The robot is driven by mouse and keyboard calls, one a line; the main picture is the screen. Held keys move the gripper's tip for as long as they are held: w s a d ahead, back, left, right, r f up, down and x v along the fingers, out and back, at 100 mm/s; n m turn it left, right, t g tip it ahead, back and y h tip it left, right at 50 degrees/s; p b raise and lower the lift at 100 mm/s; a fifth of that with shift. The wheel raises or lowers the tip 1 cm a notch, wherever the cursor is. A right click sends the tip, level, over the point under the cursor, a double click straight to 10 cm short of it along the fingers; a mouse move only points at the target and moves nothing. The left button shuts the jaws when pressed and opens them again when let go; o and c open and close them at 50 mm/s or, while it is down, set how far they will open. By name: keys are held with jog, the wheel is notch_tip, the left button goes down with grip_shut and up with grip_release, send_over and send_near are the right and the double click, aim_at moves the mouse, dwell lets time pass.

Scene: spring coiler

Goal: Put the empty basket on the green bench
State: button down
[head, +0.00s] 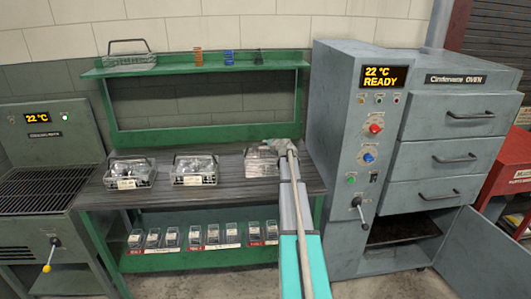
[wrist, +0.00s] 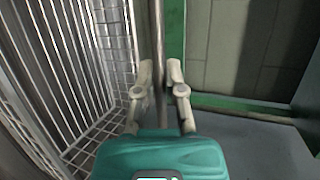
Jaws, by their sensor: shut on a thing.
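My gripper (head: 284,147) is over the right end of the green bench (head: 215,142). In the wrist view my gripper (wrist: 160,75) has its two fingers closed on the upright-looking metal handle bar of a wire basket (wrist: 105,45). The basket's mesh walls fill the left of that view, and no contents show in the visible part. In the head view the basket (head: 260,161) is at the bench's right end, partly hidden by my arm. I cannot tell whether its bottom touches the bench top.
Two baskets with contents stand on the bench, at left (head: 130,173) and middle (head: 194,170). Another basket (head: 127,58) is on the upper shelf. Several small bins (head: 196,238) sit below. The grey oven (head: 340,130) stands close at right, its lower door (head: 480,255) open.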

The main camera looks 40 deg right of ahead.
jog(key=shift+f+b, duration=0.7)
jog(key=shift+f, duration=0.45)
jog(key=c, duration=0.7)
grip_release()
jog(key=shift+r, duration=0.2)
jog(key=p+v, duration=0.4)
jog(key=v, duration=0.8)
